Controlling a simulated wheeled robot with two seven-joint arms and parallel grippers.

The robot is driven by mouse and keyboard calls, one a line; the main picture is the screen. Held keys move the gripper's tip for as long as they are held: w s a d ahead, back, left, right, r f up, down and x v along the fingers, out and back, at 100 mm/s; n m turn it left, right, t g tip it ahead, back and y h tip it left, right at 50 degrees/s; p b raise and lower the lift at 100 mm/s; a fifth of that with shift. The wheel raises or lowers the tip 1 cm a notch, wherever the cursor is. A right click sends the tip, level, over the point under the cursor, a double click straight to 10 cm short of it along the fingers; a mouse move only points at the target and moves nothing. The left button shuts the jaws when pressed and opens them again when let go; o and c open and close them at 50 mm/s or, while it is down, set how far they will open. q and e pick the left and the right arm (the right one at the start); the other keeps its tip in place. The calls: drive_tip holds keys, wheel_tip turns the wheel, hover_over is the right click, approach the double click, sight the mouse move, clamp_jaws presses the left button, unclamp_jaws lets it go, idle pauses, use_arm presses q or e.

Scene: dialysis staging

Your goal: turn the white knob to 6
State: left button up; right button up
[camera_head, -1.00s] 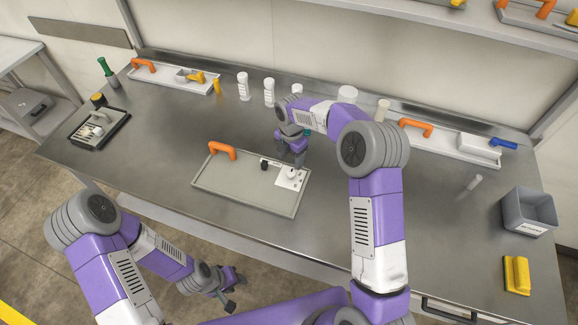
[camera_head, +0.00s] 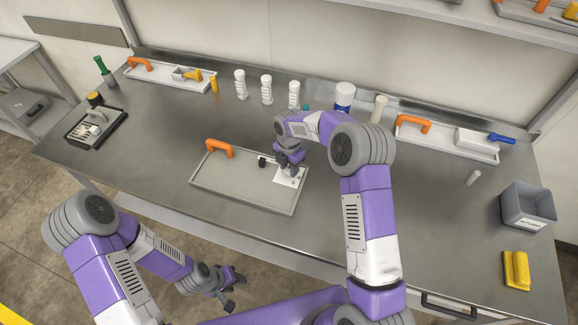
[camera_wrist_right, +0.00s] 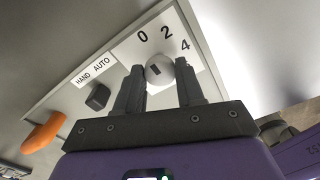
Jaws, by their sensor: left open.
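The white knob (camera_wrist_right: 160,73) sits on a white dial plate with the numbers 0, 2 and 4 in view; the rest of the scale is hidden. A dark mark shows on the knob. My right gripper (camera_head: 289,167) is above the dial end of the grey panel (camera_head: 240,190), hiding the knob in the head view. In the right wrist view its fingers (camera_wrist_right: 161,80) stand on either side of the knob; whether they press on it I cannot tell. My left gripper (camera_head: 224,290) is open and empty, in front of the table edge.
A black switch (camera_wrist_right: 98,97) marked HAND and AUTO is beside the dial. An orange handle (camera_head: 219,148) rises from the panel's far left. White bottles (camera_head: 266,90) stand behind. A grey bin (camera_head: 527,209) and yellow block (camera_head: 516,270) are at right.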

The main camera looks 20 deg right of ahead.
drive_tip(key=c, duration=0.4)
drive_tip(key=shift+m, duration=0.3)
drive_tip(key=m, duration=0.6)
drive_tip(key=shift+m, duration=0.3)
drive_tip(key=m, duration=1.9)
drive_tip(key=shift+m, duration=0.5)
